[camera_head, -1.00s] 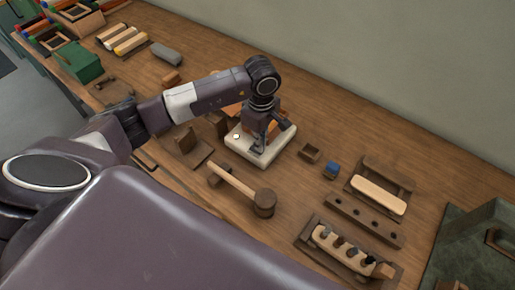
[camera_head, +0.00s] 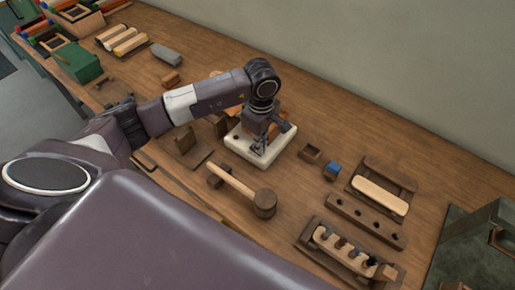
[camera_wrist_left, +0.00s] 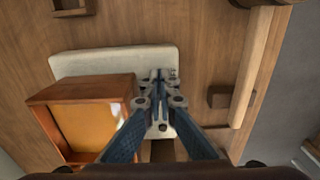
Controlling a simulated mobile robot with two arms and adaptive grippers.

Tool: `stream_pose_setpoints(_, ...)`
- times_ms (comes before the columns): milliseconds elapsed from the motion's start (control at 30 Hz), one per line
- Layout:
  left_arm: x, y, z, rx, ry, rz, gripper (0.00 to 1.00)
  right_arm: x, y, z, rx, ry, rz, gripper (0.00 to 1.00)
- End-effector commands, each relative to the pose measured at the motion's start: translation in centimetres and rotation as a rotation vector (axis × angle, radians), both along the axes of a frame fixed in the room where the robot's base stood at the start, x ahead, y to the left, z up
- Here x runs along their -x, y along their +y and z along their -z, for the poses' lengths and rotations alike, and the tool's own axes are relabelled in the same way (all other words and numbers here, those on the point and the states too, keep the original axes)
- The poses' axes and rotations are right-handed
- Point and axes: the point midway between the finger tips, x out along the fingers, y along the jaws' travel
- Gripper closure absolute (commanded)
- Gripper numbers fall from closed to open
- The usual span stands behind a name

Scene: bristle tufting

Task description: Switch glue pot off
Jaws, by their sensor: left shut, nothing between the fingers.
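The glue pot's cream base (camera_head: 241,149) stands on the bench in the middle of the head view. Its wooden box with amber glue (camera_wrist_left: 95,125) shows in the wrist view, and the base (camera_wrist_left: 110,60) lies under and beyond it. A small round spot (camera_head: 236,137) on the base's left corner is dark. My left gripper (camera_head: 258,150) points down over the base, beside the glue box. In the wrist view its fingertips (camera_wrist_left: 158,78) are shut together with nothing between them, at or just above the base. They cover whatever is beneath. My right gripper is out of view.
A wooden mallet (camera_head: 240,187) lies in front of the glue pot. Racks and a brush block (camera_head: 340,250) are farther right. Bench behind the pot is clear.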

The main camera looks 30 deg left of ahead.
Motion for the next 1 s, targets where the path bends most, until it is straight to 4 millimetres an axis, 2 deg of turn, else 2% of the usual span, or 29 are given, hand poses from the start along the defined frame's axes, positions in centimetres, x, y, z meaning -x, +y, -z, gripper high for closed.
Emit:
stream_pose_setpoints(800,0.0,0.0,-6.3,-0.001,0.000,0.000,1.00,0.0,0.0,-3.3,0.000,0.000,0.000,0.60)
stream_pose_setpoints(1000,0.0,0.0,-7.0,-0.001,0.001,0.000,1.00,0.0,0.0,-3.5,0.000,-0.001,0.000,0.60)
